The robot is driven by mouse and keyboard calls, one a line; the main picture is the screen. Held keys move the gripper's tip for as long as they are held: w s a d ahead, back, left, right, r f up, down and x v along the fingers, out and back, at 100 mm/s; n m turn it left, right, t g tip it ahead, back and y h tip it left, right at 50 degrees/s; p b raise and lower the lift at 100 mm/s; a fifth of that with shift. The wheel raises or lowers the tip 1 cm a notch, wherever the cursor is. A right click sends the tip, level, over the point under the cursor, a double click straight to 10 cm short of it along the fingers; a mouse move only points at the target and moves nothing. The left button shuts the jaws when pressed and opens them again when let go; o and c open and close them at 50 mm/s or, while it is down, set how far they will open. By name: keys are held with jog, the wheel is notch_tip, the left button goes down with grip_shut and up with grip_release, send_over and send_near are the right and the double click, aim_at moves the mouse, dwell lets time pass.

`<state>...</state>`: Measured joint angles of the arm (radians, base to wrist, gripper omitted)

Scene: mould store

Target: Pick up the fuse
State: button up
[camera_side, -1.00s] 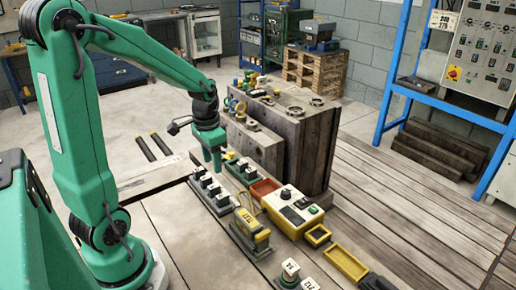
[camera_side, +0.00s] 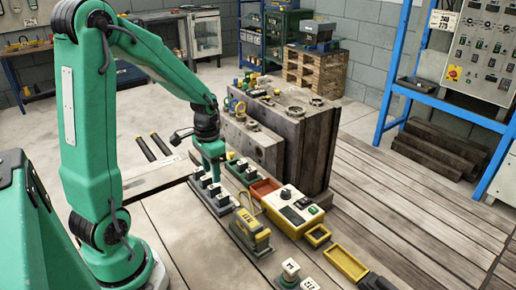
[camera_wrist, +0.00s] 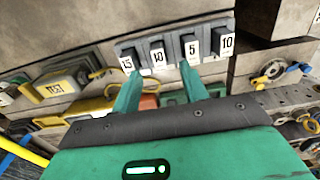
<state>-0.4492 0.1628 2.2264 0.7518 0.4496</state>
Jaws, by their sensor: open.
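A grey rack (camera_side: 222,209) on the bench holds a row of dark fuses with white labels. In the wrist view the rack (camera_wrist: 120,47) shows fuses marked 15 (camera_wrist: 127,64), 10 (camera_wrist: 157,57), 5 (camera_wrist: 191,49) and 10 (camera_wrist: 227,42). My gripper (camera_side: 214,176) is open over the far end of this row. In the wrist view my gripper's two fingertips (camera_wrist: 158,68) lie either side of the left fuse marked 10, near the 15 and the 5. I cannot tell whether they touch anything.
A yellow tester (camera_side: 250,234) stands near the rack's front end. A yellow box with a dial (camera_side: 292,210) and a red tray (camera_side: 265,188) are to the right. A large grey mould block (camera_side: 308,145) rises behind.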

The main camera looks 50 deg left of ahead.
aim_at(214, 186)
jog(key=shift+d+f, duration=0.1)
jog(key=shift+f, duration=2.45)
grip_shut()
